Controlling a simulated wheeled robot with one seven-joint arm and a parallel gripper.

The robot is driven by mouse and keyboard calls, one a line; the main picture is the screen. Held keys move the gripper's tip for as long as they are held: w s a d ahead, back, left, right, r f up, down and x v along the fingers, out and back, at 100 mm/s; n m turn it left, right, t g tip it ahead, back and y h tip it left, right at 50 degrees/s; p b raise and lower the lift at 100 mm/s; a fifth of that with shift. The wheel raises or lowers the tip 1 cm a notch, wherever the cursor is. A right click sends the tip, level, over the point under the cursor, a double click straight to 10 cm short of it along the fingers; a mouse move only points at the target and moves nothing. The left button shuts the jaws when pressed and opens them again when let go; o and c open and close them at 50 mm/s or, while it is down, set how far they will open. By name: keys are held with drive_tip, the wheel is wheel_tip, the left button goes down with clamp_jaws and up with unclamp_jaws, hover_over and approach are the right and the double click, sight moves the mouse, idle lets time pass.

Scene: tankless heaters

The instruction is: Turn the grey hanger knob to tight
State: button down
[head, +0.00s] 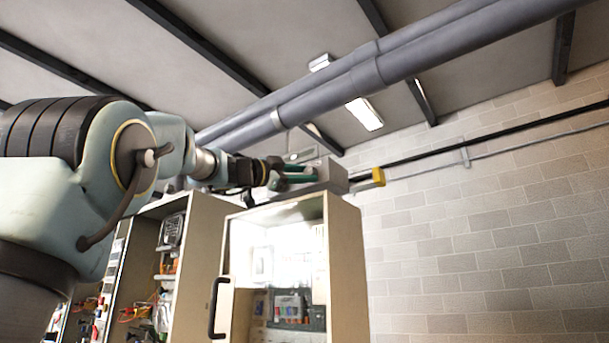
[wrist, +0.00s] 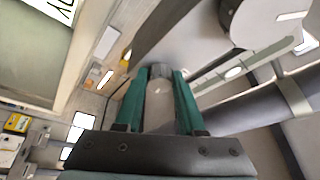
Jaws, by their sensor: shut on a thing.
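The grey knob (wrist: 160,71) shows in the wrist view between the tips of my two green fingers. My gripper (wrist: 159,82) is shut on it, with one finger on each side. In the head view my gripper (head: 300,174) is above the open cabinet, beside a grey box; the knob itself is mostly hidden there by the fingers. I cannot read any tight or loose marking on the knob.
A grey box (head: 325,173) with a yellow handle (head: 378,177) sits at the cabinet top. Large grey pipes (head: 365,75) run overhead. A block wall (head: 480,230) is at right.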

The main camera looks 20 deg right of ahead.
drive_tip(key=m, duration=0.2)
drive_tip(key=m+g+y, duration=0.1)
drive_tip(key=m, duration=0.1)
drive_tip(key=shift+w+r+g, duration=0.1)
drive_tip(key=shift+w+g, duration=0.05)
drive_tip(key=shift+g, duration=0.15)
drive_tip(key=shift+r+m+g+y, duration=0.1)
drive_tip(key=shift+m+g+y, duration=0.2)
drive_tip(key=shift+m, duration=0.8)
drive_tip(key=shift+r+m+g+y, duration=0.1)
drive_tip(key=shift+m+y, duration=0.3)
drive_tip(key=shift+m, duration=0.7)
drive_tip(key=c, duration=0.5)
unclamp_jaws()
drive_tip(key=a+b, duration=0.1)
drive_tip(key=a, duration=0.2)
drive_tip(key=s+a+b, duration=0.1)
drive_tip(key=a, duration=0.3)
drive_tip(key=a+b, duration=0.1)
drive_tip(key=a, duration=0.2)
drive_tip(key=shift+s+a, duration=0.15)
drive_tip(key=shift+a, duration=0.25)
